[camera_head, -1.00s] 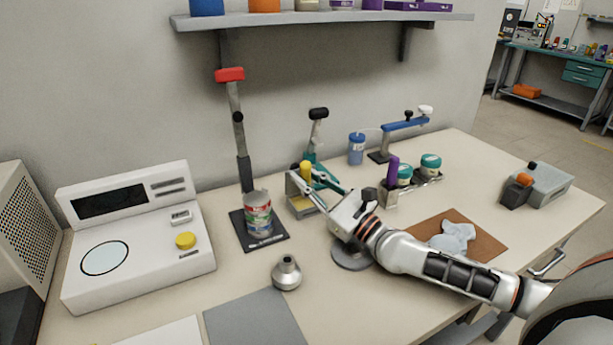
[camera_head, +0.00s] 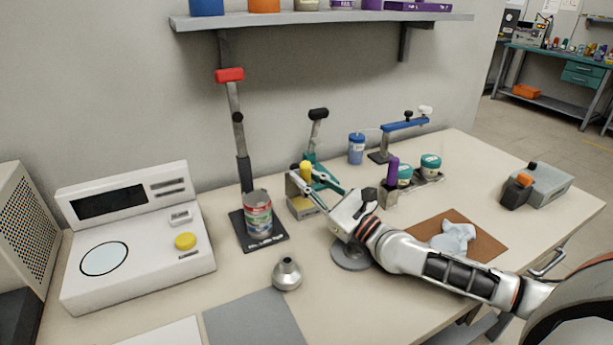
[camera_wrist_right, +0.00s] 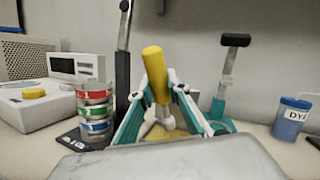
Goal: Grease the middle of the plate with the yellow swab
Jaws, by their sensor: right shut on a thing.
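My right gripper (camera_head: 308,188) is shut on the yellow swab (camera_head: 305,169), whose thick yellow handle stands nearly upright. The wrist view shows the swab (camera_wrist_right: 156,76) between the two fingers (camera_wrist_right: 160,108). The swab is at a small box-like holder (camera_head: 303,208) with a yellowish part; its lower end is hidden by the fingers and holder, so I cannot tell whether it is inside. A round grey disc (camera_head: 349,258), perhaps the plate, lies on the table below my right wrist, partly covered by the arm. My left gripper is not in view.
A stack of banded rings (camera_head: 257,215) stands on a black pad left of the gripper. A metal cone (camera_head: 287,274) stands in front. A tool rack with jars (camera_head: 404,176) and a brown mat (camera_head: 483,247) with a white cloth are at right. A scale-like instrument (camera_head: 138,240) is at left.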

